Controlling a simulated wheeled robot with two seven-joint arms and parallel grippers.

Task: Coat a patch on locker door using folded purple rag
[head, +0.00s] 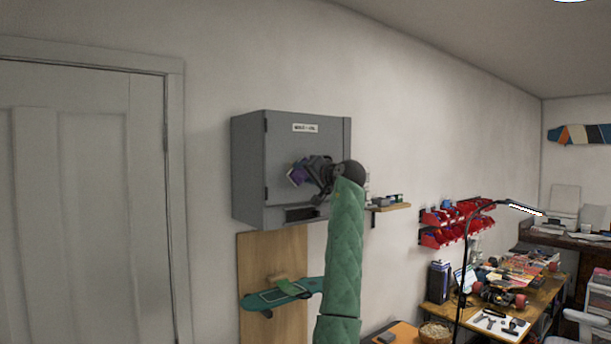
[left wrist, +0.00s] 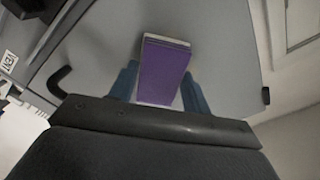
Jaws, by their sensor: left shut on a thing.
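A grey wall locker (head: 248,190) hangs on the white wall, its door (head: 282,150) closed and carrying a small white label near the top. My left arm, in a green quilted sleeve, reaches up to the door. My left gripper (head: 308,172) is shut on the folded purple rag (head: 298,173), in front of the door's middle. In the left wrist view the rag (left wrist: 164,72) sits between the two blue fingers, with the grey door (left wrist: 220,45) behind it. I cannot tell whether the rag touches the door. My right gripper is not in view.
A wooden panel with a green skateboard (head: 275,297) is below the locker. A small shelf (head: 390,207) and red bins (head: 440,237) are to the right. A cluttered workbench (head: 437,316) and lamp stand further right. A white room door (head: 85,200) is at left.

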